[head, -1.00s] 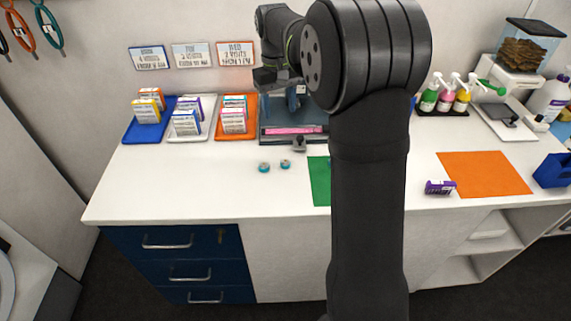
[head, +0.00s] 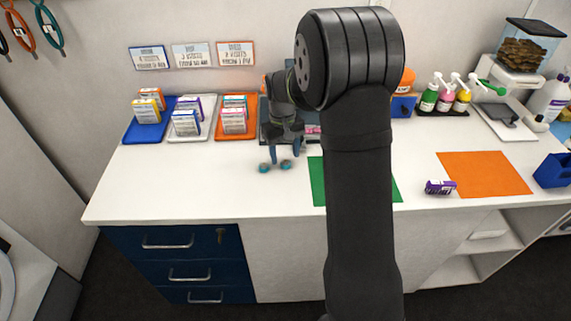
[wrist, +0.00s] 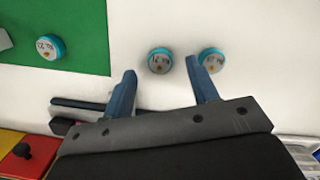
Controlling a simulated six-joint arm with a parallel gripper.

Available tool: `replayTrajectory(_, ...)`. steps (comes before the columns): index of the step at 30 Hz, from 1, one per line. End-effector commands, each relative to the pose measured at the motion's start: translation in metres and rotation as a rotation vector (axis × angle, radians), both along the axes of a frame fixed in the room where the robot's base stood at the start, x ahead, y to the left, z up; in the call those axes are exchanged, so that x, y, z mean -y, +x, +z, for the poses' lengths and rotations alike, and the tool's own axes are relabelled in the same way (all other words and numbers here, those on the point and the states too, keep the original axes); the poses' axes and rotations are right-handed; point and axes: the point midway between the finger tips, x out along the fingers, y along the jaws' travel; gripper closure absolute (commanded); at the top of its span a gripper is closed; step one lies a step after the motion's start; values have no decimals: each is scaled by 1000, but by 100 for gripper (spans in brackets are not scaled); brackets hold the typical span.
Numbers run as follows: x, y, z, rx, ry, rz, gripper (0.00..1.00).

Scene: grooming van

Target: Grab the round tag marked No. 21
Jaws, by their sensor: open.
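Round tags with teal rims and pale, marked faces lie on the white counter. One tag (wrist: 159,60) shows between and just beyond my fingertips in the wrist view; it is the right one of the pair in the head view (head: 286,164). A second tag (wrist: 213,61) lies beside the right finger, and is the left one in the head view (head: 264,167). A third tag (wrist: 49,47) lies on the green mat (wrist: 85,25). The numbers are too blurred for me to read surely. My gripper (wrist: 161,68) is open and empty, pointing down above the pair (head: 286,154).
Blue, white and orange trays (head: 222,131) with small boxes stand at the back left. The green mat (head: 317,185) is partly hidden by my arm. The counter front left is clear.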

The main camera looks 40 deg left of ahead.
Motion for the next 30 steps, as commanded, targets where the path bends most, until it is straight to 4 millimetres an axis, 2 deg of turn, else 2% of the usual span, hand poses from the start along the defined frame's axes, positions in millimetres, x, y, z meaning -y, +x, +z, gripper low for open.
replayTrajectory(4, 2, -1, -18, 0, -1, 0, 46)
replayTrajectory(12, 2, -1, -20, 0, 1, 0, 46)
replayTrajectory(14, 2, -1, -20, 0, 1, 0, 56)
replayTrajectory(18, 2, -1, -20, 0, 1, 0, 83)
replayTrajectory(20, 2, -1, -20, 0, 1, 0, 94)
replayTrajectory(30, 2, -1, -20, 0, 1, 0, 94)
